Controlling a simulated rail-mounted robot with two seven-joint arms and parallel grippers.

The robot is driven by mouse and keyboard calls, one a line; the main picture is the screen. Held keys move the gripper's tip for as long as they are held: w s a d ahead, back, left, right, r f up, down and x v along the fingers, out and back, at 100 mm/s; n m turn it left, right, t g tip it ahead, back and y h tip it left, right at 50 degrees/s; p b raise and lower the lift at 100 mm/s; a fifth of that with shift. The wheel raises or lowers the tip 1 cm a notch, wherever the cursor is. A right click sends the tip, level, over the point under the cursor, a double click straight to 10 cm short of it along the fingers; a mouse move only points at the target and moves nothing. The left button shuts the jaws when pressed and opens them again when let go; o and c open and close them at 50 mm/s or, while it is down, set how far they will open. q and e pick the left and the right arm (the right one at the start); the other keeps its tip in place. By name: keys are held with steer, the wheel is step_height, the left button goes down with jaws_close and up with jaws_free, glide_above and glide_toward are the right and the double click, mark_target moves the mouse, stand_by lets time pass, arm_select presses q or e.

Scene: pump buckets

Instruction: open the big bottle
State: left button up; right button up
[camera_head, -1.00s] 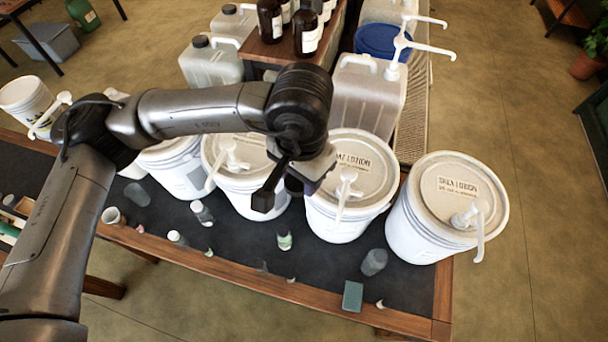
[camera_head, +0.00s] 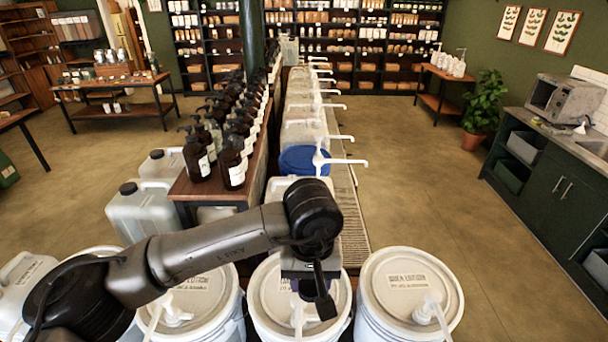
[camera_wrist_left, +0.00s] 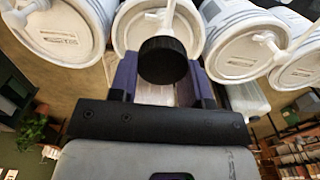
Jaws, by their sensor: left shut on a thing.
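My left gripper (camera_head: 315,292) hangs over the white lotion bucket (camera_head: 290,300) at the front middle. In the left wrist view my left gripper (camera_wrist_left: 163,75) is shut on a round black cap (camera_wrist_left: 163,60), held between its two dark fingers. Whether a bottle is attached to the cap is hidden. A big translucent jug with a black cap (camera_head: 128,188) stands left of the wooden stand, and a second capped jug (camera_head: 157,154) stands behind it. I cannot tell which is the big bottle. My right gripper is not in view.
White pump buckets stand in a row at the front, including one at the right (camera_head: 410,290). Brown pump bottles (camera_head: 231,165) line the wooden stand (camera_head: 185,192). A blue lid (camera_head: 303,160) and several white pumps are behind the gripper. The floor at right is clear.

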arm_select(q)
steer(key=s+m, duration=0.2)
steer(key=s, duration=0.4)
steer(key=s+a+f+n, duration=0.1)
steer(key=s+a+f, duration=0.2)
steer(key=a, duration=0.7)
steer(key=s+a+f+n, duration=0.1)
steer(key=s+a+f, duration=0.2)
steer(key=a, duration=0.7)
steer(key=shift+s+a+f, duration=0.15)
steer(key=shift+f, duration=0.75)
